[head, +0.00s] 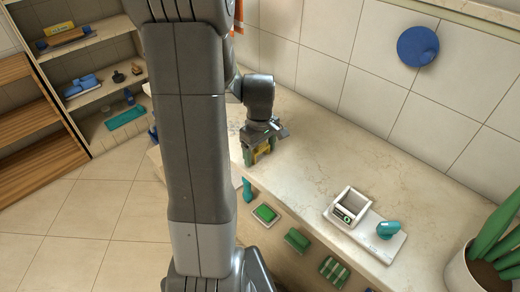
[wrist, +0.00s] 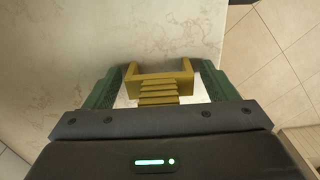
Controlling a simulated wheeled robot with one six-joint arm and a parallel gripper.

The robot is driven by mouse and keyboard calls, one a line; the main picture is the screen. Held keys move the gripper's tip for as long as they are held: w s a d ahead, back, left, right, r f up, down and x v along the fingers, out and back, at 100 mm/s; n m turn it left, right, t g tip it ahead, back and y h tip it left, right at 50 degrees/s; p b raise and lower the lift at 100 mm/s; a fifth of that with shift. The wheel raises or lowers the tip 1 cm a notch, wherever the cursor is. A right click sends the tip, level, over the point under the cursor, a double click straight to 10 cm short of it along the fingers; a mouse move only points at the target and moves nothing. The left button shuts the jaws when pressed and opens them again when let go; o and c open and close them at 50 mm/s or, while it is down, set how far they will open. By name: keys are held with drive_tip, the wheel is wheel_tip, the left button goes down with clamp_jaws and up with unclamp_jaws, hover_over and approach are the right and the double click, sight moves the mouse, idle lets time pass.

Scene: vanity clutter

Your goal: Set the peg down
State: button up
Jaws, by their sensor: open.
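A yellow piece with a ridged stem and a wide U-shaped end, which looks like the peg (wrist: 158,92), is between my gripper's fingers in the wrist view. It also shows small and partly hidden under my gripper in the head view (head: 262,151). My gripper (head: 261,158) is open, low over the counter's front edge, with a green finger on each side of the yellow piece. I cannot tell whether the fingers touch it or whether it rests fully on the counter.
The marble counter (head: 315,165) is clear right of my gripper. A potted plant (head: 480,272) stands at far right. Green items (head: 265,213) lie below the counter edge.

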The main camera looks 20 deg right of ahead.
drive_tip(key=shift+r, duration=0.1)
wheel_tip(320, 180, up, 12)
drive_tip(key=shift+r+p, duration=0.1)
drive_tip(key=shift+p, duration=0.65)
